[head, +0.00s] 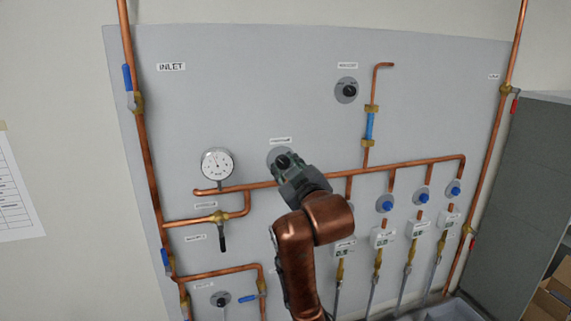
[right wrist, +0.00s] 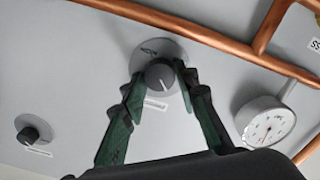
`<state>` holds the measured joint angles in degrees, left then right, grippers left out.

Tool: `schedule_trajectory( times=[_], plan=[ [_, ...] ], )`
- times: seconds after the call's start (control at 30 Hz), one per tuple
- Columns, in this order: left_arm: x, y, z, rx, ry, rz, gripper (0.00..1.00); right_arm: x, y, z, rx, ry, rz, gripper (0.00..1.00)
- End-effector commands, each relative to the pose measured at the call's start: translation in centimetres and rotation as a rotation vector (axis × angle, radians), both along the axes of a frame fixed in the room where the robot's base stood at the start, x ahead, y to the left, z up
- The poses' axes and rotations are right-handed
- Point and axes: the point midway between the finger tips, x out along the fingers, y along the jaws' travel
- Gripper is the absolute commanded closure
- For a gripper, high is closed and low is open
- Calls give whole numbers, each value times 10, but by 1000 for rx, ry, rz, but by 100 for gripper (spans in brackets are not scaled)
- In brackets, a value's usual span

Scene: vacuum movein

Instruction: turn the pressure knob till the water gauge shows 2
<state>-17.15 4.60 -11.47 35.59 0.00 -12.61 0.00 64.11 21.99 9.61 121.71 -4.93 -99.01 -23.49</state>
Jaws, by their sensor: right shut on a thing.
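The pressure knob (right wrist: 160,76) is a dark round knob with a light pointer line, on a grey disc on the wall panel. In the head view the knob (head: 283,161) is partly hidden by my right gripper (head: 287,165). In the right wrist view my right gripper (right wrist: 157,82) has its two green fingers shut on the knob, one on each side. The water gauge (head: 217,164) is a white dial left of the knob. It also shows in the right wrist view (right wrist: 267,127); its reading is too small to tell. My left gripper is not in view.
A second knob (head: 349,90) is higher on the panel (head: 240,80). A copper pipe (head: 400,165) runs just below the pressure knob. Several blue-capped valves (head: 387,205) stand to the right. A grey cabinet (head: 520,190) is at the far right.

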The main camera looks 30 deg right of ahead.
Motion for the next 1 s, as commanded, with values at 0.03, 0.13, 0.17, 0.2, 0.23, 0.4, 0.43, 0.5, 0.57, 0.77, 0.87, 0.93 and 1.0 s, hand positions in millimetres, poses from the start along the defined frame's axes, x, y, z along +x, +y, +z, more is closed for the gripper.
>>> schedule_trajectory(
  times=[0.03, 0.13, 0.17, 0.2, 0.23, 0.4, 0.43, 0.5, 0.57, 0.77, 0.87, 0.93, 1.0],
  plan=[
    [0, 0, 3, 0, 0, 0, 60, 0, 0, 2, -44, 9, -1, 96],
    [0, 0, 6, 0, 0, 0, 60, 0, 0, 2, -125, 28, -1, 96],
    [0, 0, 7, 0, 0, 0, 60, 0, 0, 2, -146, 33, -1, 96],
    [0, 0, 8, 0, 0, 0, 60, 0, 0, 2, -176, 39, -1, 96],
    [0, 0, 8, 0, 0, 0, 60, 0, 0, 2, -196, 44, -1, 96],
    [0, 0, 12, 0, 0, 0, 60, 0, 1, 2, -292, 66, 0, 96],
    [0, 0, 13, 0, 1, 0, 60, 0, 1, 1, -306, 70, 0, 96],
    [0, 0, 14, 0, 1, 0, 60, 0, 1, 1, -332, 78, 1, 96],
    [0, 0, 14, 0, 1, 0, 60, 0, 1, 1, -351, 82, 1, 96],
    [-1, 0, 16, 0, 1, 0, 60, 0, 1, 1, -387, 90, 1, 96],
    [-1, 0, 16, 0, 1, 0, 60, 0, 1, 0, -393, 91, 1, 96],
    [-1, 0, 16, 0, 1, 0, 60, 0, 2, 0, -394, 91, 2, 96],
    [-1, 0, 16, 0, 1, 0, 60, 0, 2, 0, -394, 91, 2, 96]
  ],
)
